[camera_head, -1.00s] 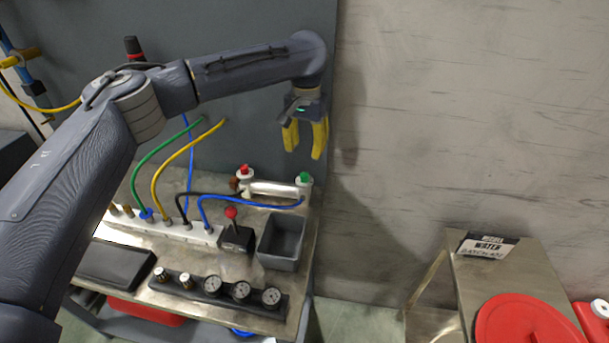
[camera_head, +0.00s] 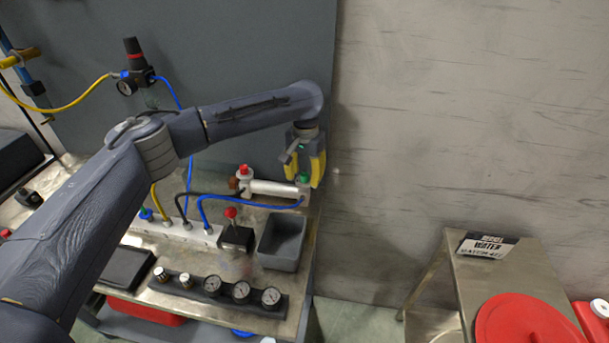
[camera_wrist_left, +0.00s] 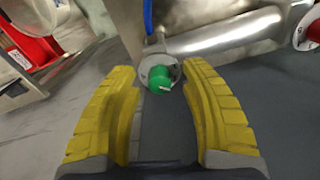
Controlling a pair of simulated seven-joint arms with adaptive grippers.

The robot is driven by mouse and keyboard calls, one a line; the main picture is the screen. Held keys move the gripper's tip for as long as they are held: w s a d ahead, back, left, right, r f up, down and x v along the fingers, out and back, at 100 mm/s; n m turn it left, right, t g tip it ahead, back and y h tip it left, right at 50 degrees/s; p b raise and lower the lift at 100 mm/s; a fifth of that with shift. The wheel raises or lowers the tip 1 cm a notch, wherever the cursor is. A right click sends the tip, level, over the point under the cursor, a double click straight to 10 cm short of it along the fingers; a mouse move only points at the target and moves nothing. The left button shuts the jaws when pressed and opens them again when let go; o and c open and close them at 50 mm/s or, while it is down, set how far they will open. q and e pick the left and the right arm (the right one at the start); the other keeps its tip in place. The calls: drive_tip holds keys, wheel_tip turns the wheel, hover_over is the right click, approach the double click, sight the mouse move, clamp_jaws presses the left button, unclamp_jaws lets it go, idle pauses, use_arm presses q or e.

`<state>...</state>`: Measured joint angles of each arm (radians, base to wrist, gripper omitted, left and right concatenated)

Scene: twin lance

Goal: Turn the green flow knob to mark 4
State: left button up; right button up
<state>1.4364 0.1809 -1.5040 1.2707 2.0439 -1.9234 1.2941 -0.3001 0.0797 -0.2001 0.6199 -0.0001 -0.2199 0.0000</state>
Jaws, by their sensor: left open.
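The green flow knob (camera_head: 304,178) sits at the right end of a silver cylinder (camera_head: 275,187) at the back right of the bench. In the left wrist view the green knob (camera_wrist_left: 161,78) shows on a round pale base, with a small white mark on it. My left gripper (camera_head: 305,180) has yellow fingers, points down and is open. The knob lies between the fingertips in the left wrist view, with gaps on both sides and no contact visible. The numbers around the knob are too small to read. My right gripper is not in view.
A red knob (camera_head: 244,170) stands at the cylinder's left end. A blue hose (camera_head: 250,203) runs along its front to the right end. A grey bin (camera_head: 283,243) and a red-topped lever (camera_head: 232,213) stand in front. A grey panel (camera_head: 270,50) rises behind.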

use_arm(q)
clamp_jaws()
idle(0.4)
drive_tip(key=shift+r, duration=0.1)
drive_tip(key=m, duration=0.9)
drive_tip(key=shift+m, duration=0.4)
drive_tip(key=m, duration=0.5)
drive_tip(key=shift+d, duration=0.1)
drive_tip(key=shift+m, duration=2.4)
drive_tip(key=shift+s, duration=0.1)
